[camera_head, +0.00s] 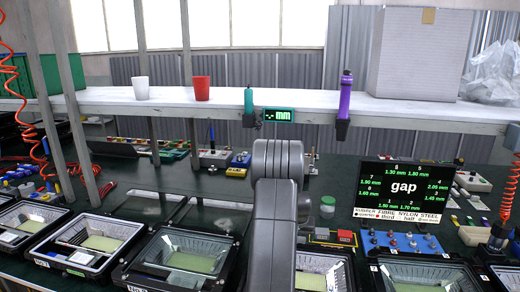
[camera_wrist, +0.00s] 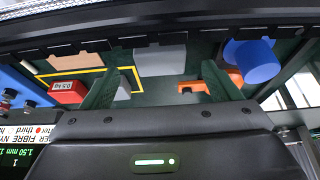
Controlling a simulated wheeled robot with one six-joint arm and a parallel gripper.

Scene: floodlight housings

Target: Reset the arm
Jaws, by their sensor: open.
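My arm (camera_head: 276,215) rises in the middle of the head view, and its upper link hides my gripper there. In the wrist view my gripper (camera_wrist: 163,62) shows two dark green fingers spread wide apart with nothing held between them. The gripper body with a lit green bar fills the bottom of that view. Beyond the fingers lie a red 0.5 kg block (camera_wrist: 68,91), a grey block (camera_wrist: 160,60), an orange piece (camera_wrist: 218,78) and a blue cylinder (camera_wrist: 252,60). I cannot tell the exact distance from the fingers to these.
Floodlight housings (camera_head: 54,244) line the bench front. A gap display (camera_head: 403,188) stands at right. The shelf (camera_head: 225,108) carries a white cup (camera_head: 140,87), a red cup (camera_head: 201,88) and a large box (camera_head: 418,55). Teal (camera_head: 249,101) and purple (camera_head: 345,97) tools sit at its edge.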

